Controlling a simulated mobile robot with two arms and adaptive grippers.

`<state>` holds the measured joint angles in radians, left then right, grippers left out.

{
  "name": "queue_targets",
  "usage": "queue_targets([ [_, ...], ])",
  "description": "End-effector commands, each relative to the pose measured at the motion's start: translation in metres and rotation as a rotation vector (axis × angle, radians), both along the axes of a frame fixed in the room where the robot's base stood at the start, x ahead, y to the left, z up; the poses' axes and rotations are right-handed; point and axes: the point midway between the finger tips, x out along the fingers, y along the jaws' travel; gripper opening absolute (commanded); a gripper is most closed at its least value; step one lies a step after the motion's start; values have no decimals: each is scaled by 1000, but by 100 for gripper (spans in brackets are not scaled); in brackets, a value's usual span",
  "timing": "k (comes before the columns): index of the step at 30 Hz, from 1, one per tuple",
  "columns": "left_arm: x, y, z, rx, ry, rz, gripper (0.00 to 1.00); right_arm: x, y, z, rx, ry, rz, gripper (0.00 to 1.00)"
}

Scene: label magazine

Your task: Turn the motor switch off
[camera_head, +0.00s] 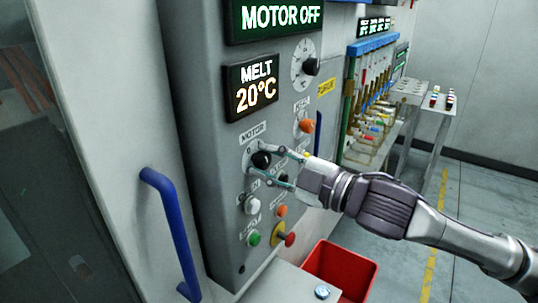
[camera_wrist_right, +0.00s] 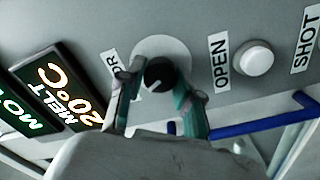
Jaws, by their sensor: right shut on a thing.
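The motor switch (camera_head: 260,159) is a black rotary knob under the MOTOR label on the grey control panel (camera_head: 207,130). It also shows in the right wrist view (camera_wrist_right: 160,73), on a pale round plate. My right gripper (camera_head: 268,166) is at the knob, with its two fingers (camera_wrist_right: 157,88) on either side of it, shut on it. The display (camera_head: 281,16) at the top of the panel reads MOTOR OFF. My left gripper is not in view.
A MELT display (camera_head: 252,87) reads 20°C. A white button (camera_head: 251,205), a green button (camera_head: 254,238) and a red emergency knob (camera_head: 290,239) sit below the switch. A blue handle (camera_head: 172,230) is at left. A red bin (camera_head: 342,270) stands below right.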

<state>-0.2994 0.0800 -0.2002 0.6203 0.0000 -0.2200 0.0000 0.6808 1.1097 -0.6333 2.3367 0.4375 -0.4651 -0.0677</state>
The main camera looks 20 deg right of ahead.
Motion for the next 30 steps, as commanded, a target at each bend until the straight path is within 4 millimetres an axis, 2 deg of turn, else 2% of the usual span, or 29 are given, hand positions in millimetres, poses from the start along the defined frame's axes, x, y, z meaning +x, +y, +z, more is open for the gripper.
queue_targets([
  [10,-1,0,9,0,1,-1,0,0,0,0,-115,-88,-1,0],
  [27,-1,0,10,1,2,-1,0,0,0,0,-137,-106,-2,0],
  [28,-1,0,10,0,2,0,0,0,0,0,-137,-106,-2,40],
  [30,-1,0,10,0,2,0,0,0,0,0,-136,-105,-2,51],
])
